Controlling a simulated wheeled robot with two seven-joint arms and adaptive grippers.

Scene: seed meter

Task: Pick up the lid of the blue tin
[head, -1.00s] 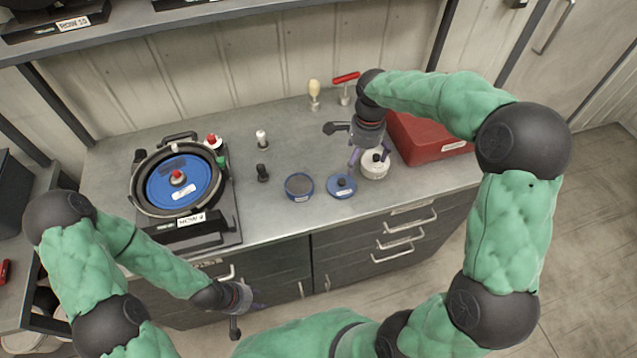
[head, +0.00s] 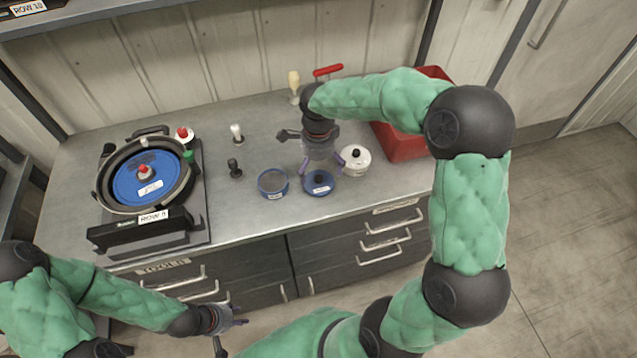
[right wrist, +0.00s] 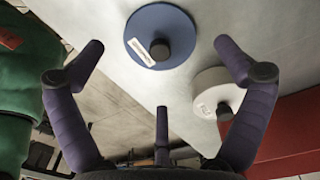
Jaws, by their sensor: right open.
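The blue lid (head: 319,183) with a black knob lies flat on the bench, just right of the open blue tin (head: 272,183). In the right wrist view the lid (right wrist: 161,36) shows its knob and a white label. My right gripper (head: 321,166) is open and empty, above and slightly behind the lid. In the wrist view its fingertips (right wrist: 160,55) are spread either side of the lid, apart from it. My left gripper (head: 232,322) hangs low in front of the drawers, away from the tin; its jaw opening is unclear.
A white lidded tin (head: 354,161) stands close right of the lid, near a right finger. A red bin (head: 405,142) is behind it. A black and a white knobbed tool (head: 236,133) stand left. The seed meter with blue disc (head: 146,190) is far left.

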